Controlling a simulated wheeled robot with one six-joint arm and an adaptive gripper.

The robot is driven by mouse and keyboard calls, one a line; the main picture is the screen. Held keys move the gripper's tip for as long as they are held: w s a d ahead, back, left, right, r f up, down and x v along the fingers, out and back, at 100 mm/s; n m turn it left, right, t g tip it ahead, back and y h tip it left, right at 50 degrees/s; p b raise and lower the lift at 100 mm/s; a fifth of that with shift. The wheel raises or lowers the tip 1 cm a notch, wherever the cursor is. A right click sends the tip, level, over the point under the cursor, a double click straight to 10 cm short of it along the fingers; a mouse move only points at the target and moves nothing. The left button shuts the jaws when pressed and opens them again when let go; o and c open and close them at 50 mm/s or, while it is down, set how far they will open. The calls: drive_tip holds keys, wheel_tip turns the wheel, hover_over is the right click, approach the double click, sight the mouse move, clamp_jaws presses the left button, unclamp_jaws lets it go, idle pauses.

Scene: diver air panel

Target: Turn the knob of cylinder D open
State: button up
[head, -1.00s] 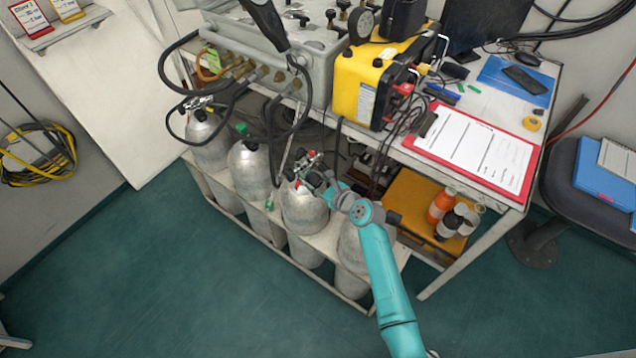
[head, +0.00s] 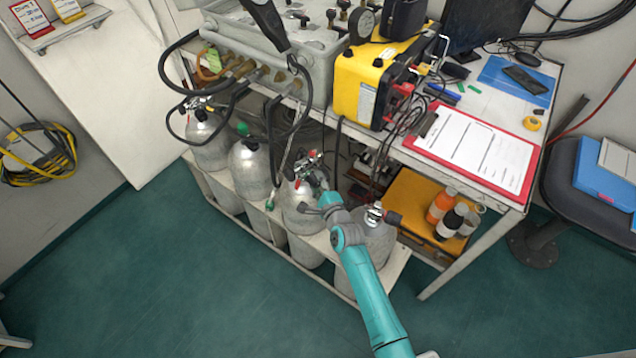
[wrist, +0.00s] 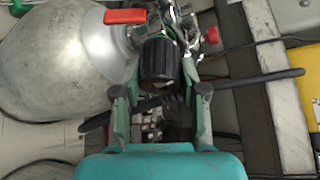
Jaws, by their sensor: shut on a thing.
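Several grey gas cylinders stand in a row in a rack, and I can read no letter on any, so I cannot tell which is D. My gripper (head: 319,203) is at the valve of the third cylinder from the left (head: 297,200). In the wrist view my gripper (wrist: 161,95) has one finger on each side of a black ribbed knob (wrist: 160,62) and is shut on it. The same cylinder (wrist: 60,60) fills the left of that view, with a red lever (wrist: 125,16) beside its neck. The exact finger contact is partly hidden.
The rightmost cylinder (head: 372,243) stands close to my arm, with its own valve (head: 375,213). Black hoses (head: 272,140) hang from the grey panel (head: 270,45). The table edge with a red clipboard (head: 475,148) is to the right. Green floor in front is clear.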

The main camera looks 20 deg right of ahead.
drive_tip(key=shift+f+n+t+h, duration=0.1)
drive_tip(key=shift+n+t+h, duration=0.25)
drive_tip(key=shift+n, duration=0.65)
drive_tip(key=n+t, duration=0.2)
drive_tip(key=n, duration=0.3)
drive_tip(key=n+t+y, duration=0.1)
drive_tip(key=n, duration=0.3)
drive_tip(key=shift+t, duration=0.35)
drive_tip(key=shift+n+t+y, duration=0.25)
drive_tip(key=shift+n+y, duration=0.2)
drive_tip(key=shift+n, duration=0.8)
drive_tip(key=shift+n+t+y, duration=0.25)
drive_tip(key=shift+n+y, duration=0.15)
drive_tip(key=shift+n, duration=0.85)
drive_tip(key=o, duration=1.1)
drive_tip(key=shift+o, duration=0.2)
drive_tip(key=v, duration=1.2)
